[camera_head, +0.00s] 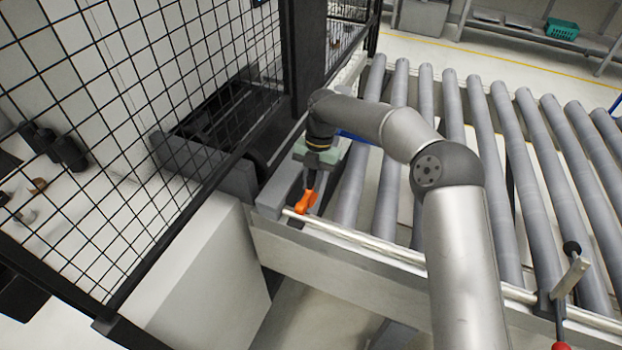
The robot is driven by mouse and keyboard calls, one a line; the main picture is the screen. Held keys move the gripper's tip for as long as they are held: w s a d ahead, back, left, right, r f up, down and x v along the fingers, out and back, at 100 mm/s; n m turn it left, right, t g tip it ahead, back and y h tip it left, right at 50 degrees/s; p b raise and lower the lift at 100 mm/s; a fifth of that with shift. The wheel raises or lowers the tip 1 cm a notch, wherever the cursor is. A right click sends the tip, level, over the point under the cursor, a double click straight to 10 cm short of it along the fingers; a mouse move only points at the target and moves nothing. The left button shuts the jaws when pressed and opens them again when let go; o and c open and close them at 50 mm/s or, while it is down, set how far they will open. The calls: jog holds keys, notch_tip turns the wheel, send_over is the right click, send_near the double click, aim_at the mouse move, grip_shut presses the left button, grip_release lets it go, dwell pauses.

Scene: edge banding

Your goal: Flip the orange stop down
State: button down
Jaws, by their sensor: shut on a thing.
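The orange stop (307,201) is at the left end of the roller conveyor, by the near side rail. It stands tilted, its upper end leaning right. My gripper (309,184) comes down from above, its dark fingers at the top of the orange stop. It is shut on the stop. The fingertips are small here, and the exact grip is hard to make out. My arm reaches in from the lower right, over the rollers.
The roller conveyor (480,130) fills the right side. A black mesh fence (150,110) with a dark post stands close left of my gripper. A lever with a red end (561,346) is at the lower right. A green basket (562,29) sits on a far shelf.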

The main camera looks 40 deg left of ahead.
jog(key=shift+f+g, duration=0.3)
jog(key=c, duration=1.4)
grip_release()
jog(key=shift+r, duration=0.15)
jog(key=v, duration=1.1)
jog(key=shift+r+b, duration=0.35)
jog(key=shift+b, duration=0.1)
jog(key=shift+w, duration=0.15)
